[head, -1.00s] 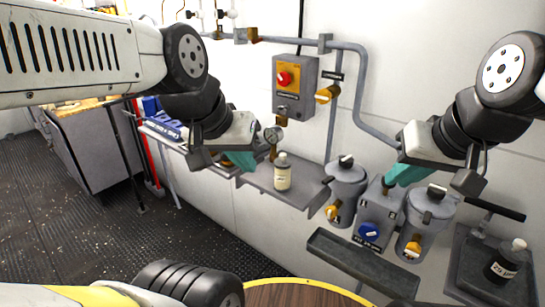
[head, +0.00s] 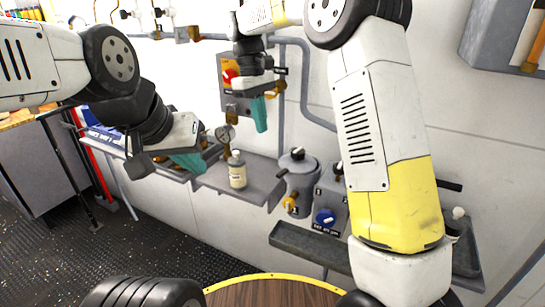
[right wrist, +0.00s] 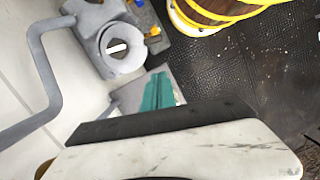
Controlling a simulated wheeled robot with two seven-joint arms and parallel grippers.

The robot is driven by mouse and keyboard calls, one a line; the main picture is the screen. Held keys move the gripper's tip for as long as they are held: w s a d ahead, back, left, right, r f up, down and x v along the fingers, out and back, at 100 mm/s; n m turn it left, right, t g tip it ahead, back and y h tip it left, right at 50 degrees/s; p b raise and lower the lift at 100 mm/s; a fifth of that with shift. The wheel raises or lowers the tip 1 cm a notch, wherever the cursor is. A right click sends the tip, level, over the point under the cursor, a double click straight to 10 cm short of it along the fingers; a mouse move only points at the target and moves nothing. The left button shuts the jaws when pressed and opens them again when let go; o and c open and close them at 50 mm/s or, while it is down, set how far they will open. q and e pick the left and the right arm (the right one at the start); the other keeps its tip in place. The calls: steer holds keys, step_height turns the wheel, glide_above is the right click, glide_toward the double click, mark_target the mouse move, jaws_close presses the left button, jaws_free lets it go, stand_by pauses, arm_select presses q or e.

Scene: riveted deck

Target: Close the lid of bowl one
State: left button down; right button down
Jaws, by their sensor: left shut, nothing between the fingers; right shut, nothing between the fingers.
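A grey canister (head: 299,180) with a dark, white-marked knob on top and a yellow tap at its front is on the wall unit. I take it for bowl one, though its label is too small to read. It also shows in the right wrist view (right wrist: 118,50); its top looks covered, but I cannot tell whether the lid is fully seated. My right gripper (head: 260,114), with teal fingers, is shut and empty, up and left of the canister, apart from it. My left gripper (head: 190,163) is shut and empty, further left over the shelf.
A cream bottle (head: 237,172) stands on the grey shelf (head: 262,187). A box with a blue knob (head: 325,218) is right of the canister, above a grey trough (head: 312,245). My right arm hides the area further right. A switch box (head: 238,95) is behind the right gripper.

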mark_target(284, 171)
steer(key=s+d+f, duration=0.3)
steer(key=f, duration=0.8)
steer(key=shift+f+h, duration=0.15)
steer(key=shift+h, duration=0.15)
steer(key=shift+s+d+n, duration=0.1)
steer(key=shift+d+n, duration=0.05)
steer(key=shift+n, duration=0.15)
steer(key=shift+s+d+n, duration=0.35)
steer(key=shift+d, duration=0.4)
steer(key=shift+s+d+n, duration=0.3)
steer(key=shift+d+n, duration=0.05)
steer(key=shift+d, duration=0.4)
